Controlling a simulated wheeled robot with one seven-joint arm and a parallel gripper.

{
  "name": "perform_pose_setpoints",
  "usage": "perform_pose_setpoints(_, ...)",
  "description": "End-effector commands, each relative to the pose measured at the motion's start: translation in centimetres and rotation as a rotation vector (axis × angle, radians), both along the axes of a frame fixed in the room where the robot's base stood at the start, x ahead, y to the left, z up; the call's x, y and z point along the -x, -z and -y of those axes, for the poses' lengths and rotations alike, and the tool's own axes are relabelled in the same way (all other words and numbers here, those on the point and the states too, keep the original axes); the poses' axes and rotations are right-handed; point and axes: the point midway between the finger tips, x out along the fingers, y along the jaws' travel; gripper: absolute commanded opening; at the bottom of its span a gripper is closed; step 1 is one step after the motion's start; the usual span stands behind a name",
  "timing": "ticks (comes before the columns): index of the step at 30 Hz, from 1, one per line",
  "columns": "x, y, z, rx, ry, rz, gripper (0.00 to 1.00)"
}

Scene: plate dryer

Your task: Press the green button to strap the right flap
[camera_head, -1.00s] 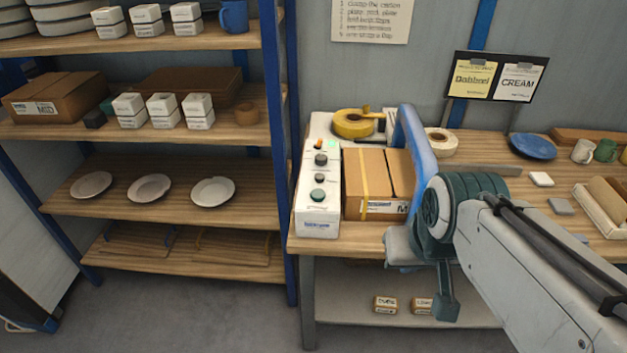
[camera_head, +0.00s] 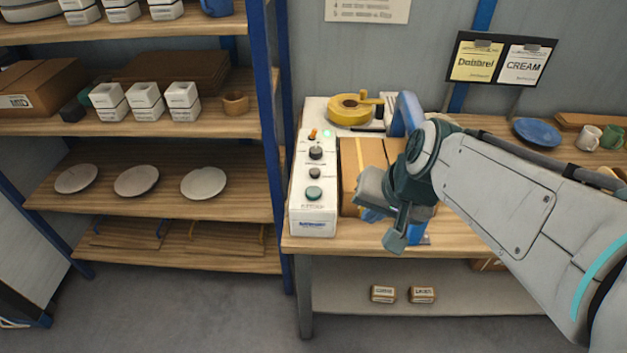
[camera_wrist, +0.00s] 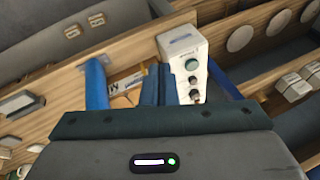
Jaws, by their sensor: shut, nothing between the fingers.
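The white control box (camera_head: 313,222) stands at the bench's left end, with a green button (camera_head: 313,193) at its near end and dark knobs behind. The button also shows in the wrist view (camera_wrist: 191,64). The brown carton (camera_head: 352,165) stands just right of the box; my arm hides its right side, so the right flap cannot be made out. A blue arch (camera_head: 408,112) rises over it. My gripper (camera_head: 370,212) is shut and empty, in front of the carton, right of the button and apart from it. Its closed blue fingers show in the wrist view (camera_wrist: 158,75).
A yellow tape roll (camera_head: 350,109) lies behind the control box. A shelf (camera_head: 150,250) with plates and small white boxes stands left, its blue post close to the bench. A blue plate (camera_head: 536,131) and mugs are at the right. Two small boxes lie on the lower bench shelf.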

Motion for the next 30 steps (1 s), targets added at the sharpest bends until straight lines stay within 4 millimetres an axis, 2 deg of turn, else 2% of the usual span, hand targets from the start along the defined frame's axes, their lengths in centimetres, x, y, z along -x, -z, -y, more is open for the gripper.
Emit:
perform_pose_setpoints(3,-4.1,-0.4,-3.4,-0.216,0.174,-0.04,0.0)
perform_pose_setpoints(6,-7.6,-0.5,-5.7,-0.386,0.348,-0.079,0.0)
perform_pose_setpoints(10,-12.1,0.0,-7.8,-0.58,0.595,-0.143,0.0)
perform_pose_setpoints(15,-16.8,1.6,-9.2,-0.76,0.9,-0.221,0.0)
perform_pose_setpoints(21,-19.6,3.4,-9.5,-0.862,1.119,-0.276,0.0)
perform_pose_setpoints(30,-20.2,3.8,-9.5,-0.884,1.169,-0.286,0.0)
